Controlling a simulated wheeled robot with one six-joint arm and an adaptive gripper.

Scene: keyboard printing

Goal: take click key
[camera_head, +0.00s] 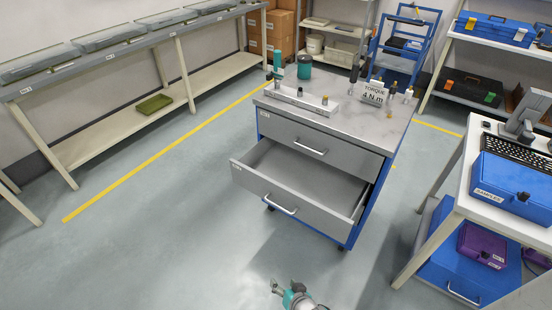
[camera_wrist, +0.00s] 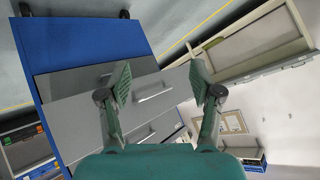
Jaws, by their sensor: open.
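My gripper (camera_head: 290,290) is at the bottom edge of the head view, above the floor and well short of the cabinet. In the wrist view my gripper (camera_wrist: 160,82) is open, its two green fingers apart with nothing between them. A grey and blue cabinet (camera_head: 318,136) stands ahead with its lower drawer (camera_head: 290,178) pulled out; the part of the drawer's inside that shows looks empty. On the top are a white rack (camera_head: 300,103) with small upright pieces and a "TORQUE 4 N m" sign (camera_head: 373,93). I cannot tell which item is the click key.
A dark green canister (camera_head: 304,67) stands at the cabinet top's back left. A desk on the right holds a keyboard (camera_head: 515,152) and a blue samples box (camera_head: 512,185). A long bench (camera_head: 130,47) runs along the left wall. The floor (camera_head: 150,240) left of the cabinet is clear.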

